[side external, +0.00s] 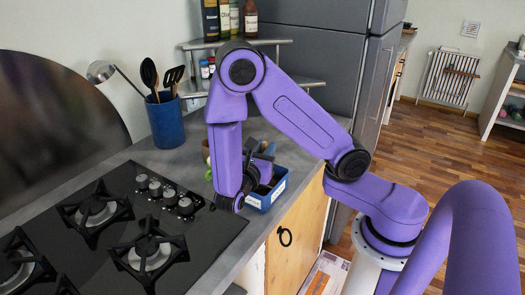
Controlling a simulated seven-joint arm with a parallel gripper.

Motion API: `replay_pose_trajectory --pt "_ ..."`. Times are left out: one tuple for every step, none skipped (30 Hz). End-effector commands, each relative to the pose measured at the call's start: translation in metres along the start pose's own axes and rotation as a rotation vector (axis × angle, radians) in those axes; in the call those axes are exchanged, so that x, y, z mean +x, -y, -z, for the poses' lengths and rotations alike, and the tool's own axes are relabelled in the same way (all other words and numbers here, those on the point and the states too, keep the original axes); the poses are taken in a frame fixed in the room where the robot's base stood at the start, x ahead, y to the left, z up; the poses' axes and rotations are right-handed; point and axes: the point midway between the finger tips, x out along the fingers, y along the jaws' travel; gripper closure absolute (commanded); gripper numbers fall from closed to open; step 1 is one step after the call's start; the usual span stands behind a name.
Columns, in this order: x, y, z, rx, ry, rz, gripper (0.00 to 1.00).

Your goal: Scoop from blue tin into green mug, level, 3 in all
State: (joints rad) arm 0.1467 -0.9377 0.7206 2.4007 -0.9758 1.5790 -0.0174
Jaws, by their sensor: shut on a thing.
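A blue box-like container (277,191) with a white label, which looks like the blue tin, stands near the counter's front edge, right of the stove. Its inside looks dark, and what it holds is too small to tell. My gripper (256,166) is at the left side of this container, partly hidden by my wrist. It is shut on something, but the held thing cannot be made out. I see no scoop clearly. I cannot pick out a green mug; a small brownish and green thing (206,152) shows only in part behind my arm.
A black gas stove (182,239) with raised grates and knobs fills the counter at left. Corner shelves (305,82) with bottles and a grey fridge (330,48) stand behind my arm.

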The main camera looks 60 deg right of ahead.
Motion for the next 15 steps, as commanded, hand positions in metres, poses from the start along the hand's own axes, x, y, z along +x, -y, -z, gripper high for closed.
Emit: replay_pose_trajectory --pt "0.002 0.001 0.0 -0.001 0.0 0.002 1.0" --pt "0.003 0.001 0.0 -0.001 0.0 0.002 1.0" --pt "0.004 0.001 0.0 -0.001 0.0 0.002 1.0" --pt "0.006 0.002 0.0 -0.001 0.0 0.003 1.0" --pt "0.007 0.002 0.0 -0.001 -0.001 0.003 1.0" --pt "0.008 0.002 0.0 -0.001 -0.001 0.003 1.0" --pt "0.009 0.002 0.0 -0.001 -0.001 0.003 1.0" --pt "0.01 0.002 0.0 0.0 -0.001 0.003 1.0" --pt "0.011 0.003 0.0 0.0 -0.001 0.002 1.0" --pt "0.012 0.003 0.0 0.0 -0.001 0.002 1.0" --pt "0.013 0.003 0.0 0.0 -0.001 0.002 1.0" --pt "0.015 0.003 0.0 0.0 0.0 0.001 1.0" --pt "0.015 0.003 0.0 0.0 0.0 0.002 1.0" --pt "0.017 0.004 0.0 0.0 0.0 0.002 1.0" --pt "0.018 0.004 0.0 0.0 0.0 0.002 1.0"
